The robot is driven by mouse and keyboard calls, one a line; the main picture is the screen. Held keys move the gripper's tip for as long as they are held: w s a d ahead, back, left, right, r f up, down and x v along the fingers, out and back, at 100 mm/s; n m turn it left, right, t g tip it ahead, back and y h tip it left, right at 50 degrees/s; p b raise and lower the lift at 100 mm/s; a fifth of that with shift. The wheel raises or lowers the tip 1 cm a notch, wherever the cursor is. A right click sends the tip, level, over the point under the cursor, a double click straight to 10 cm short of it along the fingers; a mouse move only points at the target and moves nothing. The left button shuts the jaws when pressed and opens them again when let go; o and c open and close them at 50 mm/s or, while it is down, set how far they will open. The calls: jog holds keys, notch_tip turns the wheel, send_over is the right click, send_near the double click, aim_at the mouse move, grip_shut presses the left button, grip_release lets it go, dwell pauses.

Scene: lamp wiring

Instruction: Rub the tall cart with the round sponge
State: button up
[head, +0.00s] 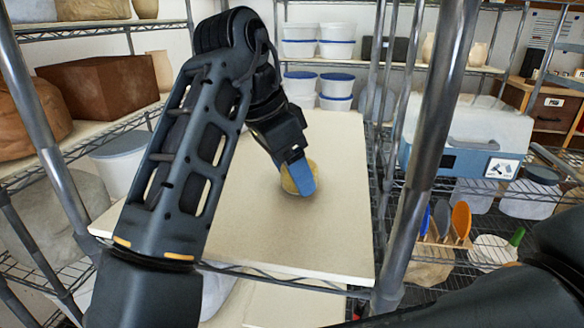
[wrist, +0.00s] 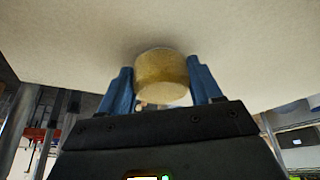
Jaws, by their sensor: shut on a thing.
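The round sponge (head: 288,183) is a short yellow-tan cylinder. My gripper (head: 299,180) has blue fingers and is shut on it. The fingers hide part of the sponge in the head view. In the wrist view the sponge (wrist: 161,74) sits between the two fingers, with its far end at or very near the cream board. The tall cart appears to be the metal wire rack with this cream board (head: 325,235) as a shelf. Its thick post (head: 430,130) stands at the right of the board. I cannot tell whether the sponge presses on the board.
White tubs with blue lids (head: 336,88) stand behind the board. On the left shelf are a brown box (head: 112,92) and clay blocks. On the right are a blue and white case (head: 465,150) and a rack with coloured discs (head: 441,222). The board's front is clear.

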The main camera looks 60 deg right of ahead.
aim_at(316, 172)
jog(key=shift+f, duration=0.15)
jog(key=shift+s+d+p, duration=0.25)
jog(key=shift+s+d, duration=0.05)
jog(key=shift+s, duration=0.55)
jog(key=shift+s+d+p, duration=0.25)
jog(key=shift+s+d, duration=0.05)
jog(key=shift+s, duration=0.5)
jog(key=shift+s+d, duration=0.1)
jog(key=shift+s, duration=0.15)
jog(key=shift+w+a+f+b, duration=0.15)
jog(key=shift+w+a, duration=0.1)
jog(key=shift+w, duration=0.4)
jog(key=shift+w+a+f+b, duration=0.1)
jog(key=shift+w+a, duration=0.15)
jog(key=shift+w, duration=0.35)
jog(key=shift+w+a+f+b, duration=0.15)
jog(key=shift+w+a, duration=0.1)
jog(key=shift+w, duration=0.4)
jog(key=shift+r, duration=0.2)
jog(key=shift+w+r+p, duration=0.1)
jog(key=shift+r+p, duration=0.5)
jog(key=shift+p, duration=0.1)
notch_tip(316, 172, up, 5)
jog(key=p, duration=0.4)
